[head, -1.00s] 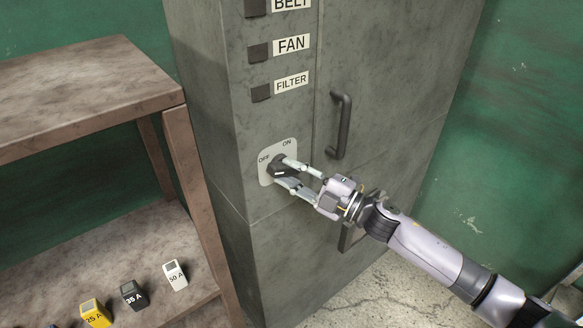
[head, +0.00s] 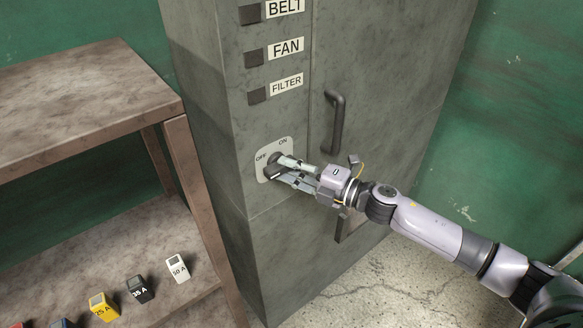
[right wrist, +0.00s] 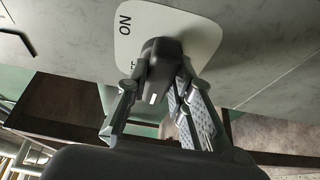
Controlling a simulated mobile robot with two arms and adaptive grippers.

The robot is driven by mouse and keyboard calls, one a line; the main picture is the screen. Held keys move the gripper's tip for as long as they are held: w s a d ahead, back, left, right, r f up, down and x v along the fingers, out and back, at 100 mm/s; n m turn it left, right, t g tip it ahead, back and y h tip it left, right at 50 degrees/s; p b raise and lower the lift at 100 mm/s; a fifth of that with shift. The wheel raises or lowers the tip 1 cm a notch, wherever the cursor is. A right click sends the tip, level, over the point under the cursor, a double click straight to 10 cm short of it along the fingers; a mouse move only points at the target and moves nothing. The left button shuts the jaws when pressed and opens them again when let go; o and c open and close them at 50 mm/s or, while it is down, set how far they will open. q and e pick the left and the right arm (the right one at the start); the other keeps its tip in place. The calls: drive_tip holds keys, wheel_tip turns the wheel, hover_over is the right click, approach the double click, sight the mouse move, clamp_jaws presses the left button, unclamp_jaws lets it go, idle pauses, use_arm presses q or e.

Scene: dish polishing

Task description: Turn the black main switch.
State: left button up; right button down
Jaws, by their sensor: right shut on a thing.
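The black main switch (head: 272,168) sits on a light plate (head: 265,174) marked OFF and ON, low on the front of the grey cabinet. My right gripper (head: 283,170) reaches in from the right, and its fingers are shut on the switch knob. In the right wrist view the knob (right wrist: 157,72) stands between the two fingers (right wrist: 152,105), with a white mark on its end. The ON label shows there; the OFF label is mostly hidden behind the knob. My left gripper is in neither view.
The grey cabinet (head: 370,60) has BELT, FAN and FILTER labels above the switch and a dark door handle (head: 336,122) to its right. A brown shelf (head: 90,85) stands at left. Its lower board holds yellow (head: 103,307), black (head: 140,289) and white (head: 178,268) fuse blocks.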

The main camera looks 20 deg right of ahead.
drive_tip(key=shift+r, duration=0.35)
drive_tip(key=c, duration=1.6)
unclamp_jaws()
drive_tip(key=shift+a, duration=0.1)
drive_tip(key=shift+o, duration=1)
drive_tip(key=shift+w+a+f, duration=0.15)
drive_tip(key=shift+f, duration=0.15)
drive_tip(key=v, duration=1.2)
drive_tip(key=shift+w, duration=0.1)
